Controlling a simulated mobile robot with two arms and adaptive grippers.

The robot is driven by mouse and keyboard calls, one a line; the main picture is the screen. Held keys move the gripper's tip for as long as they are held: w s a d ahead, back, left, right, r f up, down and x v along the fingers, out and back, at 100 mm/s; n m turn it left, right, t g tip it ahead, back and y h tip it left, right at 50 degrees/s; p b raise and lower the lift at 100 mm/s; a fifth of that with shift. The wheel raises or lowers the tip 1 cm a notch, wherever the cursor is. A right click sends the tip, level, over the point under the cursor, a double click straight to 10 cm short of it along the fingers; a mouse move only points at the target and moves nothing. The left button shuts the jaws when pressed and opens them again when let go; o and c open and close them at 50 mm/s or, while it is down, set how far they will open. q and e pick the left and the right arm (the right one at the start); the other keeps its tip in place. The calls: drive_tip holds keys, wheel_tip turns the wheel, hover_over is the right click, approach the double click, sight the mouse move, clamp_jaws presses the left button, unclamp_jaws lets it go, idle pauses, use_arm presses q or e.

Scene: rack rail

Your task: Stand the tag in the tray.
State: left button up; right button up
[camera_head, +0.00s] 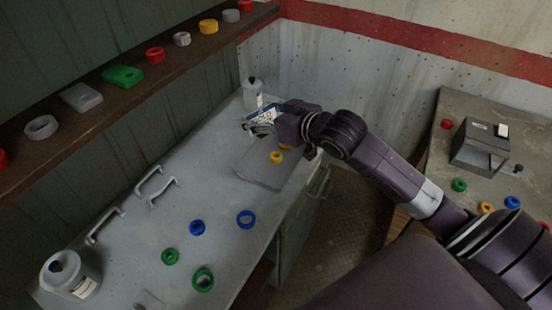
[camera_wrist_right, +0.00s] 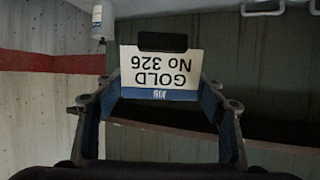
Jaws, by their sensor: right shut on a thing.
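The tag is a white card with a blue band and a black piece on one edge; it reads "GOLD No 326", upside down in the right wrist view (camera_wrist_right: 160,66). My right gripper (camera_wrist_right: 160,92) is shut on the tag, with a finger at each side of it. In the head view the gripper (camera_head: 275,119) holds the tag (camera_head: 262,116) above the far end of the grey tray (camera_head: 255,174). The tray lies on the counter, its far part hidden by the gripper. My left gripper is not in view.
A yellow ring (camera_head: 277,157) lies in the tray. A white bottle (camera_head: 252,93) stands behind the gripper. A shelf (camera_head: 130,85) runs along the left wall. A grey box (camera_head: 480,147) stands on the right table.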

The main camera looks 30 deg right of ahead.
drive_tip(key=shift+w+d+r, duration=0.25)
drive_tip(key=shift+w+r, duration=0.15)
drive_tip(key=p, duration=0.2)
hover_over(264, 174)
drive_tip(key=shift+h, duration=0.3)
wheel_tip(264, 174, down, 20)
drive_tip(key=shift+d+r, duration=0.1)
drive_tip(key=o, duration=0.9)
drive_tip(key=shift+f, duration=0.2)
drive_tip(key=shift+c, duration=0.2)
drive_tip(key=shift+r, duration=0.1)
